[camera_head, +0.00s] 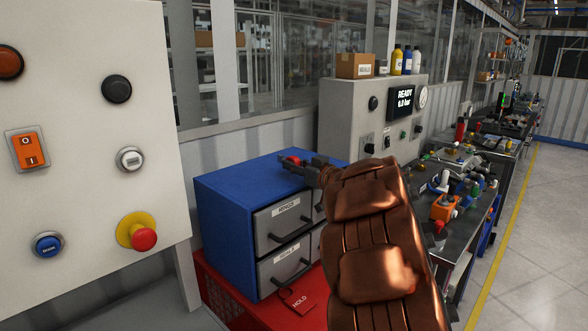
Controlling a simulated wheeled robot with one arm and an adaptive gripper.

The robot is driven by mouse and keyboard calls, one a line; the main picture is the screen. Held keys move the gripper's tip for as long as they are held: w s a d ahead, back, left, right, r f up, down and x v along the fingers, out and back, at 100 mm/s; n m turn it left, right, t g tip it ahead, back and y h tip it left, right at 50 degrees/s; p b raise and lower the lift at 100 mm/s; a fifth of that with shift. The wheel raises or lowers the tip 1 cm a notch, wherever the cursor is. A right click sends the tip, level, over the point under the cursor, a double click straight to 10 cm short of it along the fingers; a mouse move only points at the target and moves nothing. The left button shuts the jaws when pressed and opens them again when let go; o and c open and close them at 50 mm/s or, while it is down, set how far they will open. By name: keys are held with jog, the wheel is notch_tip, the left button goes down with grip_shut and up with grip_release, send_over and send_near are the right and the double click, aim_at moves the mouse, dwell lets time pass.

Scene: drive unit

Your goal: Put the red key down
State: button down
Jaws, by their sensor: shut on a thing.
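My gripper (289,166) is over the top of the blue drawer cabinet (235,185), at the end of my copper-coloured arm. It is shut on a small red thing, which I take to be the red key (293,159). Only a little of the red shows past the dark fingers. I cannot tell whether the key touches the cabinet top or is held just above it.
The cabinet has grey labelled drawers (283,226). A red HOLD tag (300,301) lies below them on a red surface. A control panel (90,200) stands close at left. A READY display box (350,120) stands behind. Cluttered benches (465,200) run along the right.

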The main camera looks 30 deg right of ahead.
jog(key=shift+f, duration=0.8)
jog(key=shift+f, duration=0.15)
jog(key=c, duration=1)
grip_release()
jog(key=shift+s+r, duration=0.1)
jog(key=shift+r, duration=0.1)
jog(key=s, duration=0.4)
jog(key=s+d+b, duration=0.1)
jog(key=s, duration=0.2)
jog(key=s+d+b, duration=0.1)
jog(key=s, duration=0.3)
jog(key=shift+s, duration=0.35)
jog(key=shift+w, duration=0.1)
